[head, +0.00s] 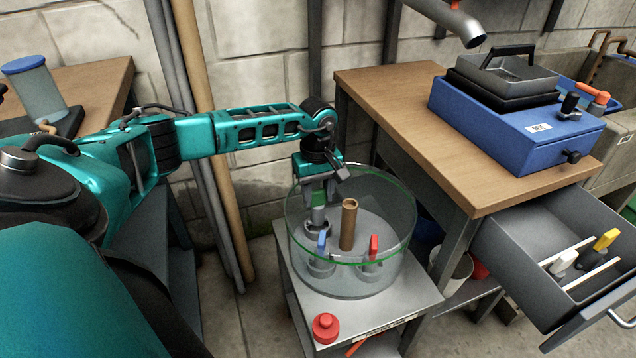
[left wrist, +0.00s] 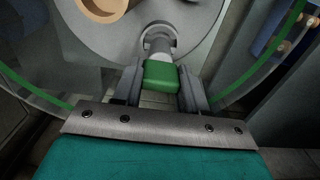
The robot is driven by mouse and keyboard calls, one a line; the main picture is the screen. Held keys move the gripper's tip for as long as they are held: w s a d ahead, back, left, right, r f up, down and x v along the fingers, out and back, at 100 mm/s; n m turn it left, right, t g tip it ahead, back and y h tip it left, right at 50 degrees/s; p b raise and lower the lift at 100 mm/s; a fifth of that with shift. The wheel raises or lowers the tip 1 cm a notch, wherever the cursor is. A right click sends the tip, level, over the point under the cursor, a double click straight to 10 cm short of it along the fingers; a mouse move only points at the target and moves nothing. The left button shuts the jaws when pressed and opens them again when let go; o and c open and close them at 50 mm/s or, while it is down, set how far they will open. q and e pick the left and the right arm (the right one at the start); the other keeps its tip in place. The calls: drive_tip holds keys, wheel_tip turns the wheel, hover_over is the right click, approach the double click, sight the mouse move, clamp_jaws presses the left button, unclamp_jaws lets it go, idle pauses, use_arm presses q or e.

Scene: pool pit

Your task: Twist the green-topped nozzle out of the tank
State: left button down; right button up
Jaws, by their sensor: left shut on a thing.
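The round glass tank (head: 400,245) stands on a grey stand and has a green rim. My left gripper (head: 322,196) reaches down inside its back left part. In the left wrist view the green top (left wrist: 161,77) of the nozzle is between the two fingers (left wrist: 163,88), which are shut on it. The nozzle's grey stem runs to a round socket (left wrist: 158,30) in the tank floor; I cannot tell how deep it sits. My right gripper is not in view.
A blue-topped nozzle (head: 322,243), a red-topped nozzle (head: 373,248) and an upright brown tube (head: 349,225) stand in the tank close to my gripper. A wooden bench (head: 400,88) with a blue machine (head: 510,130) is at right, above an open drawer (head: 530,285).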

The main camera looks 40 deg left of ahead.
use_arm(q)
drive_tip(key=shift+r+p, duration=0.65)
drive_tip(key=shift+r, duration=0.3)
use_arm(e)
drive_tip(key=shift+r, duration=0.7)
